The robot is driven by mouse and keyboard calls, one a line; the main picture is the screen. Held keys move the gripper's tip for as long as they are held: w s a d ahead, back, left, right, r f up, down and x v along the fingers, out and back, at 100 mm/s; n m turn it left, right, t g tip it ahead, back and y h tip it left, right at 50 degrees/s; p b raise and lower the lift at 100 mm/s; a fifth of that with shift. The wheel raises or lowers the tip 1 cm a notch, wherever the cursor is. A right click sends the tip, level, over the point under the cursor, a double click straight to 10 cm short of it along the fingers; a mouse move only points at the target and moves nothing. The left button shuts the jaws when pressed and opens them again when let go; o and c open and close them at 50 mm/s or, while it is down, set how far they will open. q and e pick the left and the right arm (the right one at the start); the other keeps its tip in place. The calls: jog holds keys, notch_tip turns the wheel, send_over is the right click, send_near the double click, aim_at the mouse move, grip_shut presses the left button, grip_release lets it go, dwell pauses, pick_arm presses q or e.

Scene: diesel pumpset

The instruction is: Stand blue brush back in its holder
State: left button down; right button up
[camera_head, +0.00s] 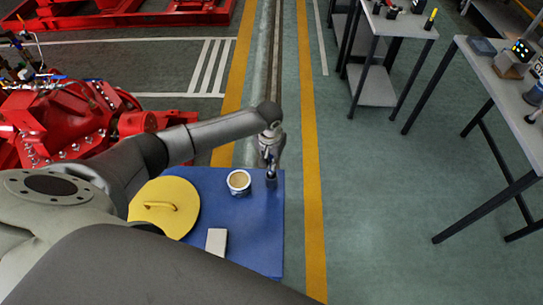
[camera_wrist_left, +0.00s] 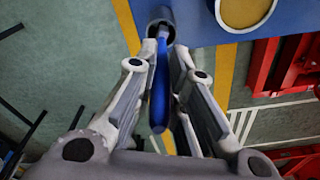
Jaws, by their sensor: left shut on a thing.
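The blue brush (camera_wrist_left: 160,88) is between the fingers of my left gripper (camera_wrist_left: 165,52) in the left wrist view. The gripper is shut on it. The brush's far end overlaps the mouth of a dark grey round holder (camera_wrist_left: 155,15); I cannot tell how deep inside it is. In the head view my left gripper (camera_head: 270,153) points down just above the holder (camera_head: 271,182), which stands near the right edge of the blue tabletop (camera_head: 262,235). The brush is hidden or too small to make out there. My right gripper is not in view.
A white can with tan contents (camera_head: 239,183) stands close left of the holder. A yellow round lid (camera_head: 178,190) and a pale block (camera_head: 216,241) lie on the blue top. Red machinery (camera_head: 60,125) is at left, grey benches (camera_head: 500,85) at right, with open floor between.

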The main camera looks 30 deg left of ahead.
pick_arm(q)
jog(key=shift+f+b, duration=0.85)
jog(key=shift+f, duration=0.7)
dwell(0.5)
jog(key=c, duration=1.4)
grip_release()
jog(key=shift+r, duration=0.1)
notch_tip(320, 180, up, 6)
jog(key=p, duration=0.6)
jog(key=shift+r+p, duration=0.15)
jog(key=shift+p, duration=0.2)
jog(key=shift+r+p, duration=0.3)
jog(key=shift+r, duration=1)
